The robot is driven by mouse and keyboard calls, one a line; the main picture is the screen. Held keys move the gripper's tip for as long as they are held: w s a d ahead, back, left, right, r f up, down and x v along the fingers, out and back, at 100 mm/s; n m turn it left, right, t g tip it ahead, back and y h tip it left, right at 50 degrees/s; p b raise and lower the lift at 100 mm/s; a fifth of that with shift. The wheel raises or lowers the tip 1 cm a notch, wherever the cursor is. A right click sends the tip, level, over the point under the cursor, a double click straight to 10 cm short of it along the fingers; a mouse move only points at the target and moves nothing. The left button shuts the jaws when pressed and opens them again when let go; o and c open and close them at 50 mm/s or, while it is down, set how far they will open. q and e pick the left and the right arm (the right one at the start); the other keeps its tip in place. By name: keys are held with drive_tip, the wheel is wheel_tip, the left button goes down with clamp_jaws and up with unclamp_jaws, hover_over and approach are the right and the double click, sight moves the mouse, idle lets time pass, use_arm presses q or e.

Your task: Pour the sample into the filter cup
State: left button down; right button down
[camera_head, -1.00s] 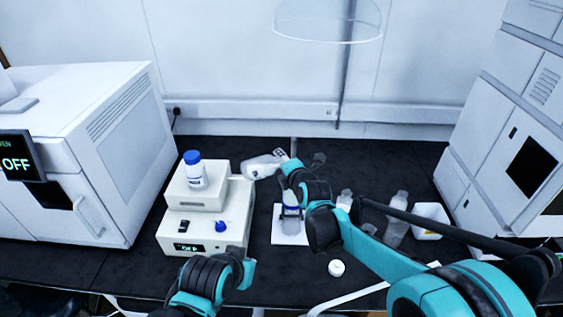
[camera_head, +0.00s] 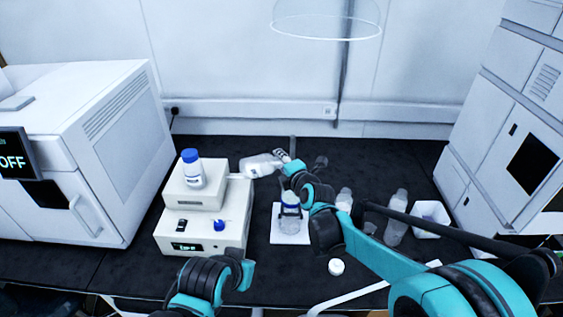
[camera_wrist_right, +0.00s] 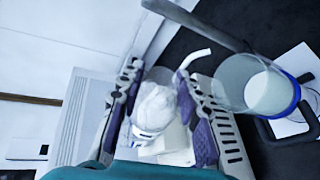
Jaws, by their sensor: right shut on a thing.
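My right gripper (camera_head: 281,157) is shut on a pale sample bottle (camera_head: 258,165), which is tipped almost onto its side above the bench. In the right wrist view the bottle (camera_wrist_right: 155,108) sits between the two purple-padded fingers. The clear filter cup (camera_head: 290,199) with a blue band stands on a white plate, below and to the right of the bottle in the head view. In the wrist view the cup (camera_wrist_right: 230,80) shows a white surface inside, right of the fingers and apart from them. I see no stream between bottle and cup. My left gripper is out of view.
A white stacked device (camera_head: 205,237) with a blue-capped bottle (camera_head: 193,170) on top stands to the left. Clear bottles (camera_head: 396,218), a white open box (camera_head: 430,213) and a white cap (camera_head: 336,267) lie to the right. Large cabinets flank the dark bench.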

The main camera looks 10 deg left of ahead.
drive_tip(key=shift+f, duration=0.1)
drive_tip(key=shift+d+f+m+b, duration=0.15)
drive_tip(key=shift+f+m+b, duration=0.3)
drive_tip(key=shift+b, duration=0.3)
drive_tip(key=shift+d+f+m+y+b, duration=0.1)
drive_tip(key=shift+f+m+y+b, duration=0.15)
drive_tip(key=shift+f+y+b, duration=0.3)
drive_tip(key=shift+d, duration=0.1)
drive_tip(key=shift+b, duration=0.3)
drive_tip(key=shift+w+d+f+m+y+b, duration=0.1)
drive_tip(key=shift+f+m+y+b, duration=0.15)
drive_tip(key=shift+f+m+b, duration=0.4)
drive_tip(key=shift+r+t, duration=0.15)
drive_tip(key=shift+t, duration=0.15)
